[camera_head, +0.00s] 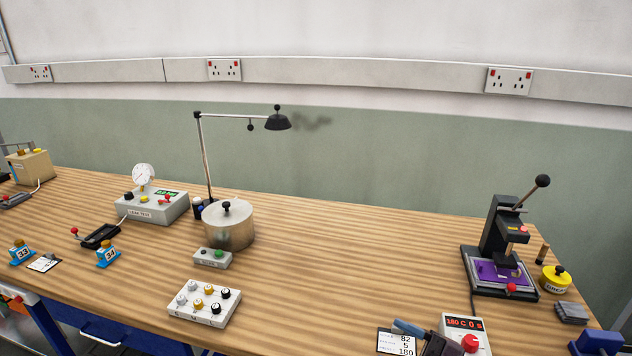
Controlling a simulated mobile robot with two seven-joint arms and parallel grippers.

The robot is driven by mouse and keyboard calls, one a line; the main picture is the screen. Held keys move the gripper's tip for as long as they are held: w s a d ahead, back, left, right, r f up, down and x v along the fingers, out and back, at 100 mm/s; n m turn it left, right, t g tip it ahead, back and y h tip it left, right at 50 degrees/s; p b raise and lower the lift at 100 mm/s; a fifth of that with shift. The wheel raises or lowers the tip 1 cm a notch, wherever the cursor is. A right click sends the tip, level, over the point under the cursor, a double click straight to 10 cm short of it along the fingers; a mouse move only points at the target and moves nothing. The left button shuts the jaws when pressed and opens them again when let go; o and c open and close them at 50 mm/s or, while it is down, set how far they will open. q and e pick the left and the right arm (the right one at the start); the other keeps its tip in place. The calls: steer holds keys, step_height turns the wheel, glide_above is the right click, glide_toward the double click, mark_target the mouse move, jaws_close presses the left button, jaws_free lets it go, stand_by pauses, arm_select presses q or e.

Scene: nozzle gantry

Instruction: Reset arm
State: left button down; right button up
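Neither of my grippers shows in the head view. A thin metal stand (206,160) rises from the bench behind a round metal pot (229,228) with a black-knobbed lid. Its horizontal bar (235,116) reaches right and ends in a black cone-shaped head (278,122), which hangs up and to the right of the pot. The lid sits on the pot. A black press (500,235) with a ball-ended lever (542,182) stands at the right, its lever tilted up to the right. A purple piece (497,272) lies on its base.
A leak-test box (155,207) with a dial gauge stands at the back left. A knob tray (204,303), a small button box (212,259) and a display controller (465,335) stand toward the front. The wooden bench (350,250) is clear between pot and press.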

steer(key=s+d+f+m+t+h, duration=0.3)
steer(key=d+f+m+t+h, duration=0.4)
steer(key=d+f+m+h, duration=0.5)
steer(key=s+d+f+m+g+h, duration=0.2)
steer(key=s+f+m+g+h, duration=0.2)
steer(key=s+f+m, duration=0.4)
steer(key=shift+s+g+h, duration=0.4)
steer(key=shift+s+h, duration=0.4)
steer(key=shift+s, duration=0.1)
